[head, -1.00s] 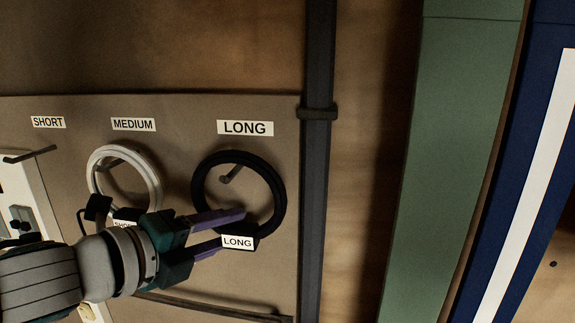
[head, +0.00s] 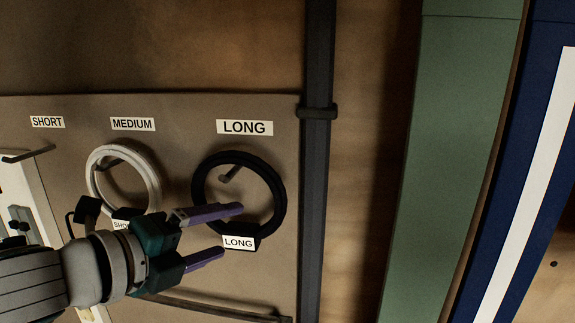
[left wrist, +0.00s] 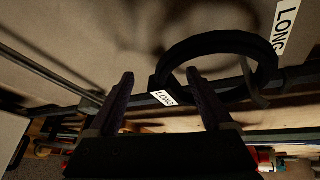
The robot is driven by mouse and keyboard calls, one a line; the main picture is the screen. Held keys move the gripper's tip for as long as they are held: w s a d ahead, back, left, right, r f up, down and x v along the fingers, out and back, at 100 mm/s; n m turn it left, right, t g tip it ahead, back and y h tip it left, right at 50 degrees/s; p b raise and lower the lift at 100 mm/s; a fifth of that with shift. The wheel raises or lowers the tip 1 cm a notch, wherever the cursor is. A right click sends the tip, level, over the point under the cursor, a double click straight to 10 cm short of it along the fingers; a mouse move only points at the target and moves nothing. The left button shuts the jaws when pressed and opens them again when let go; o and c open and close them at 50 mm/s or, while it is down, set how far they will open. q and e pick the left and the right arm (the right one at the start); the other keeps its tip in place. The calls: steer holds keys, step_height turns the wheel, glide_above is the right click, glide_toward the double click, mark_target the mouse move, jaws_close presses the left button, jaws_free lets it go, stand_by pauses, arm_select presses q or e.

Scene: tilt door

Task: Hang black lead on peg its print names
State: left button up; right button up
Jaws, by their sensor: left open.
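The black lead (head: 282,190) is a coiled ring with a white tag printed LONG. In the head view it hangs around the peg (head: 229,174) under the board label LONG (head: 245,127). In the left wrist view the black lead (left wrist: 222,40) also loops around the peg, with its tag (left wrist: 163,98) between the finger lines. My left gripper (head: 232,231) is open, its two purple fingers apart at the lower left of the ring. The left gripper (left wrist: 163,82) holds nothing in the wrist view. My right gripper is not seen.
A white lead (head: 152,171) with a tag partly hidden by my gripper hangs on the peg under MEDIUM (head: 133,124). The SHORT label (head: 47,122) is above an empty-looking peg (head: 28,154). A dark vertical pipe (head: 318,180) stands right of the board.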

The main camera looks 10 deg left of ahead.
arm_select(q)
steer(key=b+v, duration=0.2)
steer(key=v, duration=0.7)
steer(key=s+d+f+n+g+y, duration=0.1)
steer(key=s+f+n+g+y, duration=0.3)
steer(key=s+n, duration=0.6)
steer(key=s+d+f+n+g+y, duration=0.1)
steer(key=s+f+n+g, duration=0.6)
steer(key=n, duration=0.6)
steer(key=s+r+t+p, duration=0.1)
steer(key=s+r+p, duration=0.2)
steer(key=r+p, duration=1.3)
steer(key=shift+d+r+n, duration=0.3)
steer(key=shift+d+n, duration=0.1)
steer(key=shift+s+f, duration=0.1)
